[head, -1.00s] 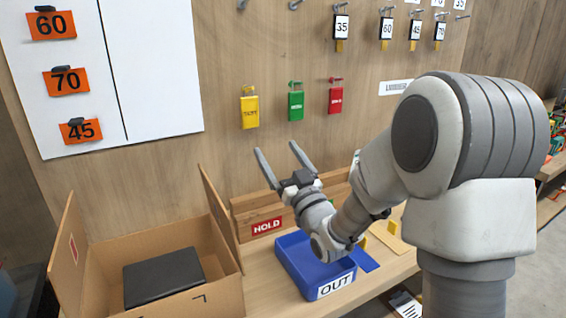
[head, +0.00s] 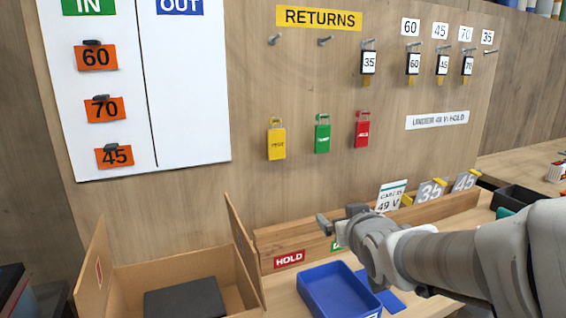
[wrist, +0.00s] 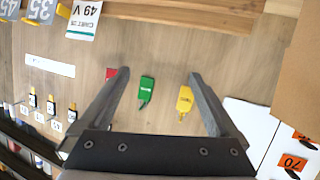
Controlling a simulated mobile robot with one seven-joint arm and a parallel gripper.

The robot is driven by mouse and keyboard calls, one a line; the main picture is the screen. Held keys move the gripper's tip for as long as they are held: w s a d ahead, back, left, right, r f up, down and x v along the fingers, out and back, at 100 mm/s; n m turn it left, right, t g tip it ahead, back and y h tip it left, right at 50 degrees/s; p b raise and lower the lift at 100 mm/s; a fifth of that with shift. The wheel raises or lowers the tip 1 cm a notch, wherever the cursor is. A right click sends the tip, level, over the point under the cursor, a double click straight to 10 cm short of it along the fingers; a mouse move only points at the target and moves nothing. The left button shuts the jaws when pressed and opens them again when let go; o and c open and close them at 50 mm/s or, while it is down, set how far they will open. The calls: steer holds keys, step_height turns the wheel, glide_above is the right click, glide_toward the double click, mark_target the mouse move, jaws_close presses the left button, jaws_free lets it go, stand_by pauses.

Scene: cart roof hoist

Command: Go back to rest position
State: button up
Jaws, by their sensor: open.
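My gripper (head: 339,219) is in the head view in front of the wooden wall, above the blue tray. In the wrist view my gripper (wrist: 155,98) is open, with nothing between its two dark fingers. Beyond the fingers, apart from them, hang a green tag (wrist: 147,88) and a yellow tag (wrist: 185,100). A red tag is partly covered by one finger there. In the head view the yellow, green and red tags hang on the wall (head: 277,140). My arm comes in from the right and covers part of the bench.
A blue tray (head: 335,290) stands on the bench below my gripper. An open cardboard box (head: 225,285) holds a black case at lower left. A wooden rack (head: 300,238) with a HOLD label and several cards runs along the bench. Hooks with numbered tags (head: 414,65) are upper right.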

steer(key=s+d+f+m+g+h, duration=0.15)
steer(key=s+g, duration=0.25)
steer(key=s, duration=0.8)
steer(key=s+d+f+m+g+y, duration=0.1)
steer(key=s+f+g, duration=0.25)
steer(key=s, duration=0.85)
step_height(320, 180, up, 14)
steer(key=p, duration=1.3)
steer(key=shift+a+f+g, duration=0.2)
steer(key=shift+f+g, duration=0.05)
steer(key=shift+g, duration=0.2)
steer(key=shift+s+h, duration=0.1)
steer(key=shift+h, duration=0.15)
